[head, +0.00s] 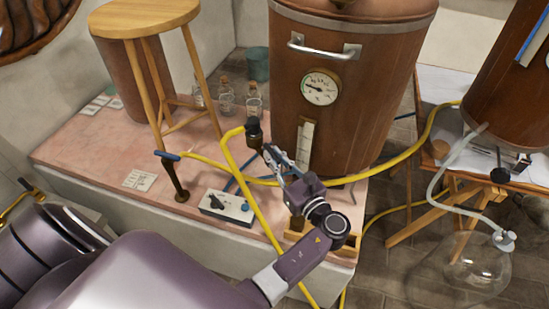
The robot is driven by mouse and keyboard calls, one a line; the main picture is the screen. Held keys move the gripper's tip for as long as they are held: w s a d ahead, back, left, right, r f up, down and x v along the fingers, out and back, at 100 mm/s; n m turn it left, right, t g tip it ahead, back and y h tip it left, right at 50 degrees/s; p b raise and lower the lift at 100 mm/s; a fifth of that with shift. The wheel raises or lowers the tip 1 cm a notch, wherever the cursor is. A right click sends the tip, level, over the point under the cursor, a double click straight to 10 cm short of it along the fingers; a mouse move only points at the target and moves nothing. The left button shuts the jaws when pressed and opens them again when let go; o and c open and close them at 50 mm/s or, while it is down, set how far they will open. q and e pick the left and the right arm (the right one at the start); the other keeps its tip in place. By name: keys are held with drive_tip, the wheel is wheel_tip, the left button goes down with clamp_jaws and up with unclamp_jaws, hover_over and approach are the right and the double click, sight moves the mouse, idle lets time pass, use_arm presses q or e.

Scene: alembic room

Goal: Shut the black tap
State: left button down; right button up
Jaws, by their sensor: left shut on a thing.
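The black tap (253,131) appears as a dark upright fitting at the front left of the large copper-brown vessel (350,95). A yellow hose (233,133) meets it. My left gripper (270,154) reaches in from the lower right of the tap, with its fingertips at the tap's lower right side. It is shut on what looks like the tap's handle; the fingers hide that part. Whether the handle is turned open or closed cannot be told. My right gripper is not in view.
A wooden stool (145,20) stands on the pink slab (90,150) at left. A control box (227,207) sits in front. Small glass bottles (226,98) stand behind the tap. Yellow hoses cross near my arm. A glass flask (468,268) is at lower right.

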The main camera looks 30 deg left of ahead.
use_arm(q)
drive_tip(key=shift+r, duration=0.1)
drive_tip(key=c, duration=2)
unclamp_jaws()
drive_tip(key=shift+o, duration=0.3)
drive_tip(key=shift+a+t, duration=0.1)
drive_tip(key=shift+t, duration=0.2)
